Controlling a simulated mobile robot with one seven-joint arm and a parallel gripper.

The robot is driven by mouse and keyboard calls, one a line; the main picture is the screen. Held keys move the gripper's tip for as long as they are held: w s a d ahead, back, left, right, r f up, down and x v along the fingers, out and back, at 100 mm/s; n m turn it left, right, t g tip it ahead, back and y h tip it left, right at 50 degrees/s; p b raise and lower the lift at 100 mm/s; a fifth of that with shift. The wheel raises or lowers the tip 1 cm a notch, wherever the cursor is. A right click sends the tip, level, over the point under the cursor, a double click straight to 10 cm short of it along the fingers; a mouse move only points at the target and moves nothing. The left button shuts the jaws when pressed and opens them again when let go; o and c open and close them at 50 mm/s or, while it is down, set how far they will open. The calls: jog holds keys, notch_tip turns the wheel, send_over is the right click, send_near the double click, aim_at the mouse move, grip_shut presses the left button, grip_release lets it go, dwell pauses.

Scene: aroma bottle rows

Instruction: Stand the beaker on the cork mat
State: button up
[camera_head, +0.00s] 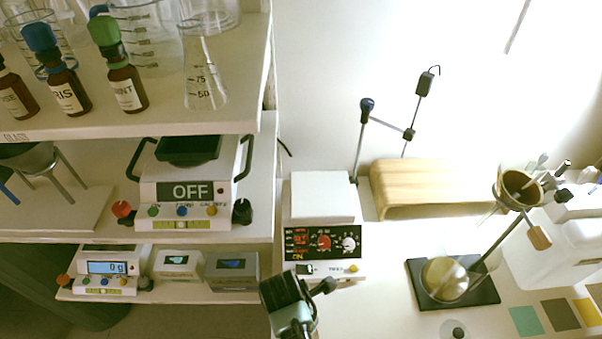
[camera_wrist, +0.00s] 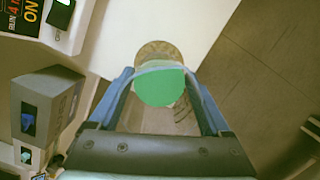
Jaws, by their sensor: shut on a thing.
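My gripper (camera_wrist: 159,76) has its blue fingers on either side of a clear glass beaker (camera_wrist: 182,115) with dark markings. It is shut on the beaker. A green round area, looking like liquid, shows inside it. A brown round disc, likely the cork mat (camera_wrist: 158,48), shows past the beaker on a white surface, partly hidden by it. Whether the beaker touches the disc I cannot tell. In the head view the end of my arm is at the bottom centre; the fingers, beaker and mat cannot be made out there.
A grey box (camera_wrist: 45,110) stands left of my gripper. A black control panel (camera_head: 322,242) is just beyond my arm. The white surface ends at an edge on the right of the wrist view. Shelves with bottles, a flask (camera_head: 205,85) and scales fill the left; a stand (camera_head: 453,284) is right.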

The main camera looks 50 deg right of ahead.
jog(key=shift+f, duration=1.9)
jog(key=shift+f+b, duration=0.2)
jog(key=shift+b, duration=0.1)
jog(key=o, duration=1.4)
jog(key=r, duration=0.4)
jog(key=a+r+p, duration=0.1)
jog(key=r, duration=0.7)
jog(key=shift+w+a+r, duration=0.15)
jog(key=shift+w+a, duration=0.15)
jog(key=shift+w, duration=0.1)
